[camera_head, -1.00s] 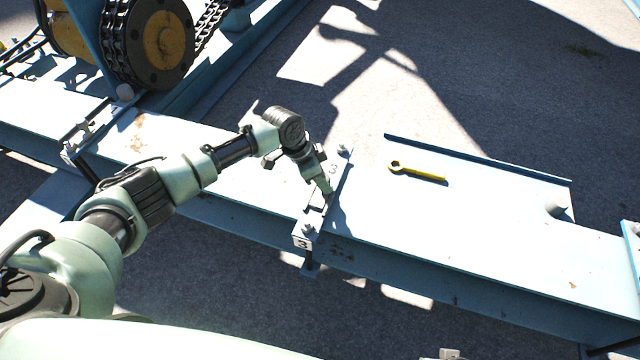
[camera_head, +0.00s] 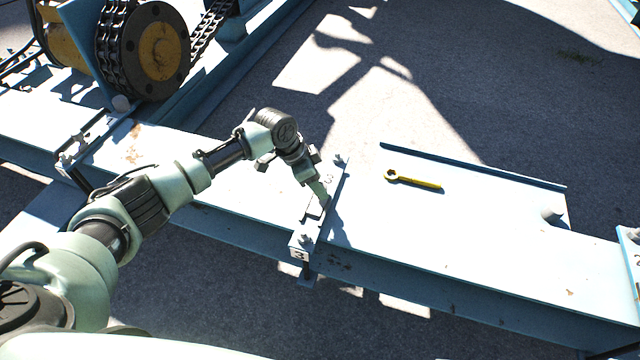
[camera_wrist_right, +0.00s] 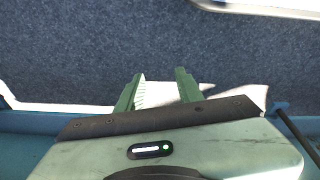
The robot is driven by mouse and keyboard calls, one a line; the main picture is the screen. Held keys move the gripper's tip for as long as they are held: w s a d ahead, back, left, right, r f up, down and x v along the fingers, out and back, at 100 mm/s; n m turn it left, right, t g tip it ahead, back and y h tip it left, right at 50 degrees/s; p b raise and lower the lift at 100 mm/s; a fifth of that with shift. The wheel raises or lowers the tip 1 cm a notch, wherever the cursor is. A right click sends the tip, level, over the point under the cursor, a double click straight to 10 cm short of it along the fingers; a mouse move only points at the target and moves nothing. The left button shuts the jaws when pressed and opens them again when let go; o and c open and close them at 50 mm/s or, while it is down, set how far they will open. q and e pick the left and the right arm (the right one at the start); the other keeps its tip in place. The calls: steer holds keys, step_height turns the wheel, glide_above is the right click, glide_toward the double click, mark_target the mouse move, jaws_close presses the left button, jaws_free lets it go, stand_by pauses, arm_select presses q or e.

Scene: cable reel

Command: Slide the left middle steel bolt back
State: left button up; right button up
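A pale blue bracket (camera_head: 303,243) marked 3 crosses the beam near the middle of the head view, with round bolt heads at its ends. My left gripper (camera_head: 322,200) points down at the middle of this bracket, where it and its shadow hide most of the bolt. Whether its fingers are shut on the bolt cannot be made out. Another bracket with grey metal fittings (camera_head: 75,150) sits on the beam further left. My right gripper (camera_wrist_right: 158,90) shows in the right wrist view with its two green fingers apart and nothing between them.
The pale blue steel beam (camera_head: 450,235) runs across the head view. A yellow wrench (camera_head: 413,180) lies on it right of the bracket. A chain sprocket (camera_head: 155,50) stands at the upper left. Another bracket (camera_head: 631,255) is at the right edge. Grey ground (camera_head: 480,70) lies beyond.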

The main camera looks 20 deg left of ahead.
mark_target(310, 201)
arm_select(q)
steer(key=p+v, duration=0.1)
steer(key=v, duration=0.4)
steer(key=shift+a+r, duration=0.1)
steer(key=shift+r, duration=0.3)
arm_select(e)
steer(key=f, duration=0.1)
steer(key=s+f, duration=0.1)
steer(key=f, duration=0.2)
steer(key=shift+s+d, duration=0.1)
steer(key=shift+s, duration=0.15)
arm_select(q)
steer(key=shift+s, duration=0.1)
